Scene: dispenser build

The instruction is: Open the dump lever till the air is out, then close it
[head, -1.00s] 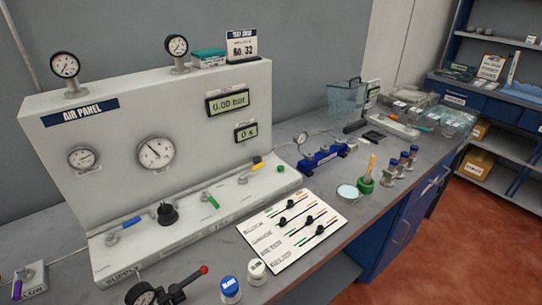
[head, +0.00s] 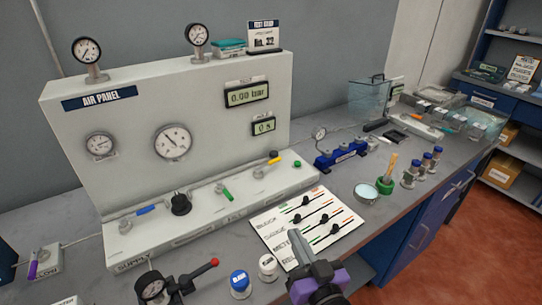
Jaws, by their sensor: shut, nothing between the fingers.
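The air panel (head: 65,130) stands on the bench with a ledge along its front. On the ledge are a blue lever (head: 146,210), a green lever (head: 227,194) and a yellow lever (head: 274,161). Their small labels are too small to read, so I cannot tell which is the dump lever. The pressure display (head: 247,95) reads 0.00 bar and the timer display (head: 263,126) reads 0 s. My gripper (head: 294,233) is shut and empty, low in the picture over the printed card, apart from all the levers.
A printed card with black sliders (head: 330,222) lies in front of the panel. A gauge device with a red-knobbed handle (head: 213,263), a blue-capped jar (head: 240,281) and a white-capped jar (head: 268,266) stand at the front. A blue manifold (head: 341,155) sits to the right.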

